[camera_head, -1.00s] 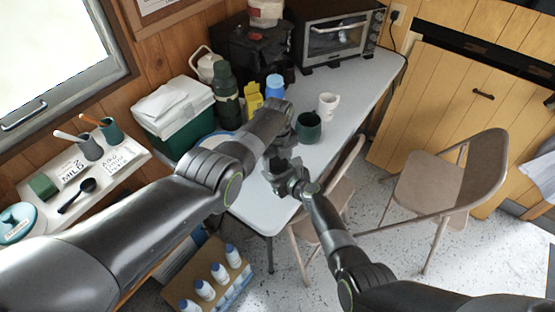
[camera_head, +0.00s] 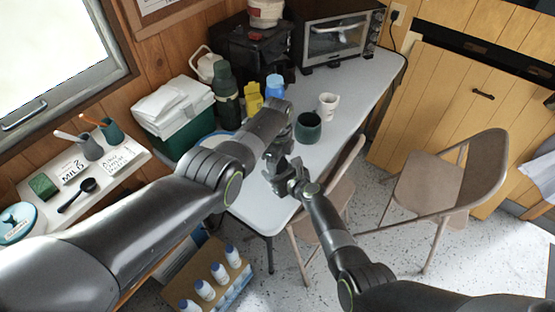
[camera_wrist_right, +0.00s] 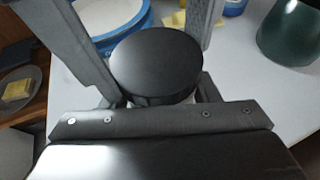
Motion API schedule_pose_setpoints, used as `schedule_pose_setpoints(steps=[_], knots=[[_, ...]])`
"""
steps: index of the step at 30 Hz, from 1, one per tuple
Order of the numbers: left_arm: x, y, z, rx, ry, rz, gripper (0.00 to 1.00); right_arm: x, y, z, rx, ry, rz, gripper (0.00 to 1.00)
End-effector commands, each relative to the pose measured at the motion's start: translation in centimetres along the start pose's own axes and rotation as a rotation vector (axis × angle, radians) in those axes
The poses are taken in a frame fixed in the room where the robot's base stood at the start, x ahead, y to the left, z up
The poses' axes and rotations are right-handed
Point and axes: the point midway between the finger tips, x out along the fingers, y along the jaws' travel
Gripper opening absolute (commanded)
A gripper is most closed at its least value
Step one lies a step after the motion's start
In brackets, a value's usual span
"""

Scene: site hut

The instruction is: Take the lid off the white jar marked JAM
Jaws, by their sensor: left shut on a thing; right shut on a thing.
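The jar's round black lid (camera_wrist_right: 157,62) fills the middle of the right wrist view, with a sliver of white jar showing under its near edge. My right gripper (camera_wrist_right: 148,45) has a grey finger on each side of the lid and is shut on it. In the head view my right gripper (camera_head: 280,172) is close below my left gripper (camera_head: 276,150), over the table's near edge. The left gripper is shut, apparently on the jar's body, which the arms mostly hide. The JAM marking does not show. I cannot tell whether the lid is loose from the jar.
On the table (camera_head: 350,88) stand a dark green cup (camera_head: 308,128), a white mug (camera_head: 328,106), a yellow bottle (camera_head: 252,98), a green flask (camera_head: 225,90) and a toaster oven (camera_head: 338,38). Folding chairs (camera_head: 450,180) stand at the right. A shelf with mugs is at the left.

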Motion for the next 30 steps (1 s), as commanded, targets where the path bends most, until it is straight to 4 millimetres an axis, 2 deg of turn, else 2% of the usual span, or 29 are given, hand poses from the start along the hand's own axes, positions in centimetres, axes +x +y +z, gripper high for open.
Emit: schedule_pose_setpoints(steps=[1, 6, 14, 28, 30], knots=[[-0.1, -0.1, -0.1, 0.001, 0.000, -0.003, 0.59, 0.0, 0.1, 0.0, 0.000, 0.000, 0.002, 0.00], [-0.1, -0.1, 0.0, 0.002, 0.000, -0.002, 0.79, 0.0, 0.1, 0.0, 0.000, 0.000, 0.002, 0.00], [-0.1, 0.0, 0.0, 0.002, 0.001, -0.001, 0.79, 0.0, 0.1, 0.0, 0.001, 0.000, 0.001, 0.00], [-4.4, -0.1, 0.0, 0.002, 0.000, -0.002, 0.79, 0.0, 0.0, 0.0, 0.000, 0.000, 0.000, 0.00], [-4.7, 0.0, 0.0, 0.008, 0.000, -0.001, 0.76, 0.0, 0.0, 0.0, 0.000, 0.000, 0.000, 0.00]])
